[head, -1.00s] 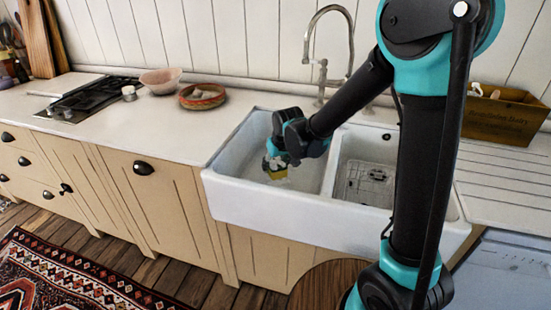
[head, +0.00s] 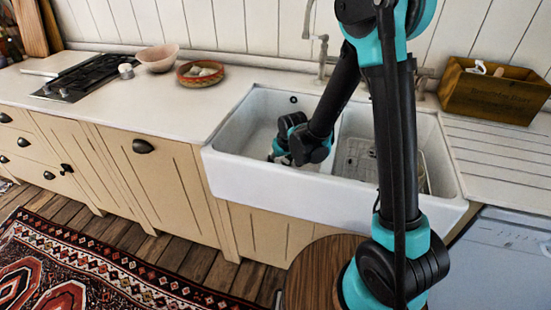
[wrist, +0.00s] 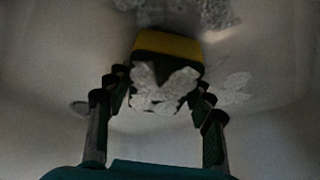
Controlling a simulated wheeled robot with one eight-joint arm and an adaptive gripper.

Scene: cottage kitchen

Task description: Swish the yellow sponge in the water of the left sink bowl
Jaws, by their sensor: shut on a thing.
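The left sink bowl (head: 252,128) is the white left half of the double sink in the head view. My gripper (head: 277,153) reaches down inside it, low behind the front wall. In the wrist view my gripper (wrist: 160,88) is shut on the yellow sponge (wrist: 168,45), with a finger on each side. White, foam-like patches cover the sponge's near face. The sponge is hidden in the head view. The wrist view is dim, and I cannot clearly make out the water surface.
White speckled patches (wrist: 205,12) show around the sponge in the wrist view. The right bowl (head: 357,130) holds a wire rack. A tap (head: 322,55) stands behind the sink, partly hidden by my arm. A wooden box (head: 495,92) stands at right, a red-rimmed bowl (head: 200,80) at left.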

